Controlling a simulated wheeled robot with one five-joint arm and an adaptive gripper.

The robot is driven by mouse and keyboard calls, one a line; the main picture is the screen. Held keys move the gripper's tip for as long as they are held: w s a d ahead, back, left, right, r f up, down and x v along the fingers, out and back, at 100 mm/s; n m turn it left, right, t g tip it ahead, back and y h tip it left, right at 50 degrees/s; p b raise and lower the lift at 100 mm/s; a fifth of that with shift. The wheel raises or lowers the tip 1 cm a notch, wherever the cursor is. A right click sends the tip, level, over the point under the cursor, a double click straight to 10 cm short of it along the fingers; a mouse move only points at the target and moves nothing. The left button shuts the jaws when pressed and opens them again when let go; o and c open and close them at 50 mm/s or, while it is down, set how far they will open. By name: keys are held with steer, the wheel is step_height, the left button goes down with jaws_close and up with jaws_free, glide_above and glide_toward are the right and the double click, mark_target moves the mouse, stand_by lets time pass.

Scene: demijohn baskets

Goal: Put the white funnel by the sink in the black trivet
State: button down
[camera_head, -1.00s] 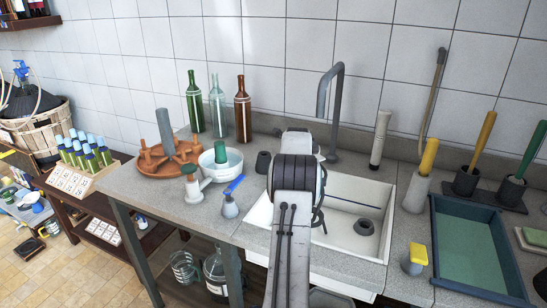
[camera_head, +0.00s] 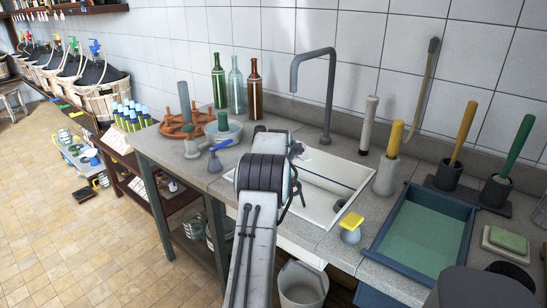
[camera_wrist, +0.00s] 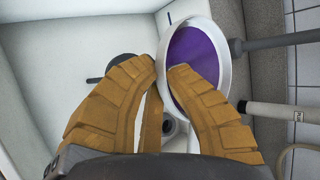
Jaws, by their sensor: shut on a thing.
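In the wrist view, my gripper (camera_wrist: 162,68) has its tan fingers closed at the near rim of the white funnel (camera_wrist: 224,112), a round white-rimmed thing with a purple inside. The funnel is held over or in the white sink (camera_wrist: 85,25); its lower part is hidden by the fingers. In the head view, my arm hides the gripper and most of the funnel. A flat black stand (camera_head: 468,193) under two dark mortars lies on the counter at right; I cannot tell whether it is the trivet.
A tall grey faucet (camera_head: 330,95) rises behind the sink. Bottles (camera_head: 236,85), a terracotta rack (camera_head: 180,126) and a bowl crowd the left counter. A grey bucket (camera_head: 300,287) is below.

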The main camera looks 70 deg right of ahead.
steer(key=shift+a, duration=0.1)
steer(key=shift+f, duration=0.15)
stand_by(0.3)
step_height(320, 180, down, 11)
steer(key=b, duration=0.7)
steer(key=shift+f+b, duration=0.2)
steer(key=shift+b, duration=0.1)
stand_by(0.5)
steer(key=shift+a+b, duration=0.2)
steer(key=shift+b, duration=0.15)
stand_by(0.6)
steer(key=shift+f+b, duration=0.75)
steer(key=shift+f, duration=0.25)
stand_by(0.4)
steer(key=c, duration=1.3)
jaws_free()
steer(key=shift+c, duration=0.2)
